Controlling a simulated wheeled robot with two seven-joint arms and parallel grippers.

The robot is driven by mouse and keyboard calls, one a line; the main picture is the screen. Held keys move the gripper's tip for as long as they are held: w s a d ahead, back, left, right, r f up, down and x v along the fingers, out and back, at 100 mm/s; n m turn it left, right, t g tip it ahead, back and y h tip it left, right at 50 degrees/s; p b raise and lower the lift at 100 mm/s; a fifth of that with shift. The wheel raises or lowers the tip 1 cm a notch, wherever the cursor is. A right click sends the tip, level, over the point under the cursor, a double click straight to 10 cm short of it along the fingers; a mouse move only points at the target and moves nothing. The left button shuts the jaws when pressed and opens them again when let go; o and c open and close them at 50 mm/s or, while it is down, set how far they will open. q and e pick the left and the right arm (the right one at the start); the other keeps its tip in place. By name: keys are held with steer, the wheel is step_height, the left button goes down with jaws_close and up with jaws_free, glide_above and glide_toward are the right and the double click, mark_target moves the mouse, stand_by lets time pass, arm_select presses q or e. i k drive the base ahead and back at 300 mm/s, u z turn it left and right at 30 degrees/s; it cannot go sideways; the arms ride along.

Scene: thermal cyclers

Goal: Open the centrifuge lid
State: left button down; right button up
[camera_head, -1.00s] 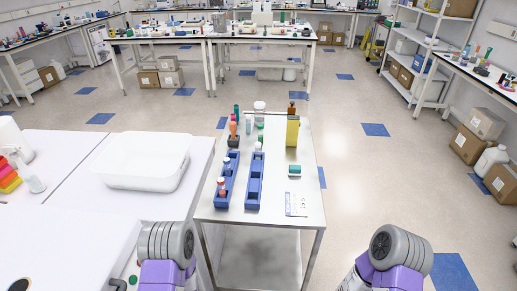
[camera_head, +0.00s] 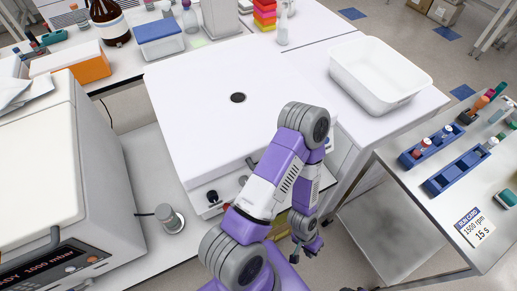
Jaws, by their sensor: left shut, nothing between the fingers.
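The centrifuge is a wide white box with its lid (camera_head: 200,75) lying flat and closed on top. A small dark round port sits in the middle of the lid. Dark knobs (camera_head: 212,196) show on its front face, partly hidden by my left arm. My left gripper (camera_head: 304,250) is low in front of the centrifuge's right front corner, below lid height and apart from the lid. It is small in view, shut and empty. My right gripper does not show.
A grey-white instrument (camera_head: 50,150) with a display stands on the left. A white bin (camera_head: 385,75) sits on the bench to the right. A metal cart (camera_head: 400,200) with blue racks (camera_head: 455,170) and a run card (camera_head: 474,228) is at far right. Bottles and boxes stand behind the centrifuge.

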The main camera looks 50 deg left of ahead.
mark_target(218, 112)
steer(key=u, duration=1)
steer(key=k, duration=0.45)
steer(key=u, duration=0.5)
